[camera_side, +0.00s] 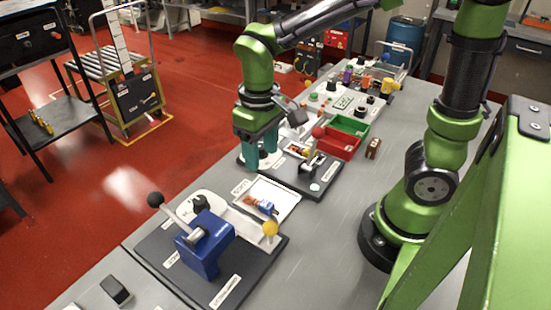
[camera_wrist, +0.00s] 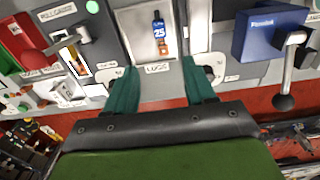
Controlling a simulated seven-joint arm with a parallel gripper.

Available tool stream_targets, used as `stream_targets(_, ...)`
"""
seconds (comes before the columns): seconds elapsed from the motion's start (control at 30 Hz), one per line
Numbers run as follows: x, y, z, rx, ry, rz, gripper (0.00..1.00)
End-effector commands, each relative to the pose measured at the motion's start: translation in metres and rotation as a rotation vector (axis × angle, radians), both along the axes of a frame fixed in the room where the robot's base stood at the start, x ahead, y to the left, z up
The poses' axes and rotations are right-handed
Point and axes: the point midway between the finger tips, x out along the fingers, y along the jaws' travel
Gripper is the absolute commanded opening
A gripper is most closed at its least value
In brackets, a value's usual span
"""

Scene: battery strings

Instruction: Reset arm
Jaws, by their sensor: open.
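My gripper (camera_side: 258,158) is open, with nothing between its teal fingers. In the side view it hangs over the far workstation board, near the small press with a red ball handle (camera_side: 318,132). In the wrist view my gripper (camera_wrist: 158,72) has its two fingers apart below the tray labelled LUGS (camera_wrist: 127,20). A small blue item marked 25 (camera_wrist: 159,28) lies in that tray; it also shows in the side view (camera_side: 266,207). A blue press (camera_side: 204,250) with a black ball lever stands on the near board; it shows at the right of the wrist view (camera_wrist: 262,35).
A red bin (camera_side: 340,143) and a green bin (camera_side: 350,125) sit behind the far board. A small brown block (camera_side: 373,148) stands right of them. A yellow ball knob (camera_side: 270,228) rises from the near board. The grey table's right part is clear up to my base.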

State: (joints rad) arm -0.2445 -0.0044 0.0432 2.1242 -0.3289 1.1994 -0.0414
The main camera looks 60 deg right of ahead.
Motion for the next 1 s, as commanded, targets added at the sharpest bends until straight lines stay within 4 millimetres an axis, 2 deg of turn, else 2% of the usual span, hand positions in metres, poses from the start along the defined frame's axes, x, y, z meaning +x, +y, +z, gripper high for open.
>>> stream_targets(0.1,0.001,0.0,0.016,0.0,-0.003,0.0,0.55)
stream_targets(0.23,0.0,0.0,0.024,0.0,0.0,0.0,0.55)
stream_targets(0.53,0.001,0.0,0.025,0.001,-0.006,0.0,0.55)
stream_targets(0.6,0.0,0.002,0.02,0.014,-0.015,-0.002,0.55)
stream_targets(0.77,-0.013,-0.007,0.031,0.1,-0.141,-0.073,0.55)
stream_targets(1.0,-0.04,-0.034,0.063,0.236,-0.416,-0.243,0.55)
